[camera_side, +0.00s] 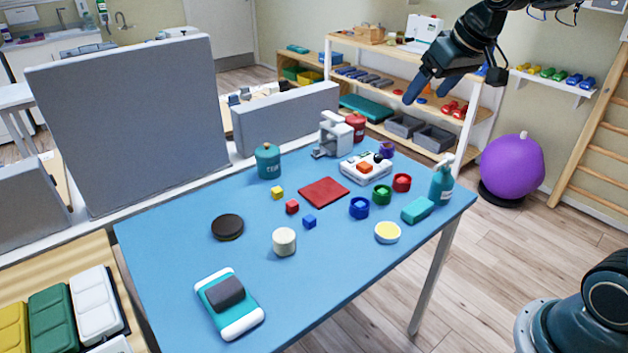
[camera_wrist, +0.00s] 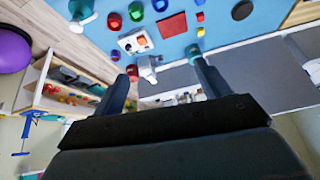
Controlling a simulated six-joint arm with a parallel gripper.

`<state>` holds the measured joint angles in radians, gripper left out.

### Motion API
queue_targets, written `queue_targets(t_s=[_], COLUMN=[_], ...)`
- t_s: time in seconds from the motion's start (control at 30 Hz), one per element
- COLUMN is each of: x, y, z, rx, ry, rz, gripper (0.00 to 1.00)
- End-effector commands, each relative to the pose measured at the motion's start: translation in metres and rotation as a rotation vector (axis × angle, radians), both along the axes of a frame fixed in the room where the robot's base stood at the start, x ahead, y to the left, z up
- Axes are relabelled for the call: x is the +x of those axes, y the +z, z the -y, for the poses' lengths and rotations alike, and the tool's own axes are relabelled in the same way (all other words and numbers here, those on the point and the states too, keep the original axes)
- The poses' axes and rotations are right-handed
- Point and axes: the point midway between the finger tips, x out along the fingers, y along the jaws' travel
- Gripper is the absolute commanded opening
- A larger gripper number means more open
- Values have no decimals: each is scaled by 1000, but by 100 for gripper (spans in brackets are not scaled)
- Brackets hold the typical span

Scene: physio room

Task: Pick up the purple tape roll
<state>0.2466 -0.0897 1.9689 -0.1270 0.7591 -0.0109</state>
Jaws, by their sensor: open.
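The small purple tape roll (camera_side: 387,149) sits at the far right of the blue table in the side view, beside the white device with an orange part (camera_side: 366,167). In the wrist view the purple tape roll (camera_wrist: 114,55) is small, just left of that device. My gripper (camera_side: 428,92) is high above and behind the far right of the table, apart from the roll. Its two fingers (camera_wrist: 157,66) are spread wide with nothing held between them.
Blue (camera_side: 359,208), green (camera_side: 382,194) and red (camera_side: 402,183) rolls stand on the table (camera_side: 160,250). Near the purple roll are a red canister (camera_side: 356,126) and a grey-white dispenser (camera_side: 335,135). A teal pump bottle (camera_side: 442,178) stands at the right corner. Shelves (camera_side: 380,55) are behind.

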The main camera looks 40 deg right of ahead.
Motion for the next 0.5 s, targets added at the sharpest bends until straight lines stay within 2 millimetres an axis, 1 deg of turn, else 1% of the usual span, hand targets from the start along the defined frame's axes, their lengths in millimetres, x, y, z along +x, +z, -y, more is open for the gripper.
queue_targets(t_s=[0.03, 0.2, 0.37, 0.5], x=[13, 53, 88, 116], y=[-4, -16, -32, -50], z=[9, 36, 66, 94], rx=[4, 14, 23, 33], ry=[-11, -33, -58, -79], rz=[-2, 3, 8, 14], gripper=[76, 76, 76, 76])
